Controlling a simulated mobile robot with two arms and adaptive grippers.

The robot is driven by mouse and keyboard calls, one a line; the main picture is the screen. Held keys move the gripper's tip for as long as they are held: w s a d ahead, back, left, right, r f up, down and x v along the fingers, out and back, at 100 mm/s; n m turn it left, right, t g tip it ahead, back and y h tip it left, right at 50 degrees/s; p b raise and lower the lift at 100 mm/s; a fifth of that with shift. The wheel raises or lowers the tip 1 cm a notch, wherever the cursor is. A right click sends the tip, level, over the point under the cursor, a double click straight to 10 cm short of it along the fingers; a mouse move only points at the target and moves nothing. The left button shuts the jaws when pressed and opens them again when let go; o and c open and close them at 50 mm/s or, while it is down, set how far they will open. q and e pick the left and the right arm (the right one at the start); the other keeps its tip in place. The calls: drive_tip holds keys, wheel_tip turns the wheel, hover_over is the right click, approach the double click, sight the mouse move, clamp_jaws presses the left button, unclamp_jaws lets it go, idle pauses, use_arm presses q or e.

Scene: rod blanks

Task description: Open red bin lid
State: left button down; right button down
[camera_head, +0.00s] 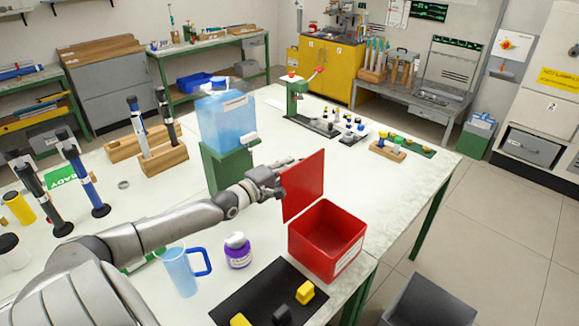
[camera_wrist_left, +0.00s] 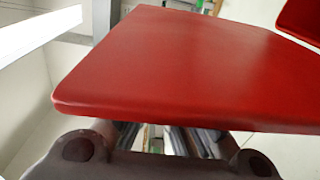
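The red bin (camera_head: 325,243) stands at the near right edge of the white table, and its empty inside shows. Its red lid (camera_head: 304,187) is raised, standing nearly upright at the bin's back left side. My left gripper (camera_head: 279,180) is at the lid's left side, close against or touching it. In the left wrist view the lid (camera_wrist_left: 190,75) fills the middle and covers much of the fingers, so their opening cannot be told. My right gripper is not in view.
A blue water container (camera_head: 226,122) on a green stand is behind my left arm. A jug (camera_head: 180,271), a purple-labelled jar (camera_head: 238,253) and a black mat (camera_head: 250,297) with yellow blocks lie left of the bin. A grey open container (camera_head: 428,302) is at lower right.

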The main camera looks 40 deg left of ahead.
use_arm(q)
drive_tip(key=shift+a, duration=0.45)
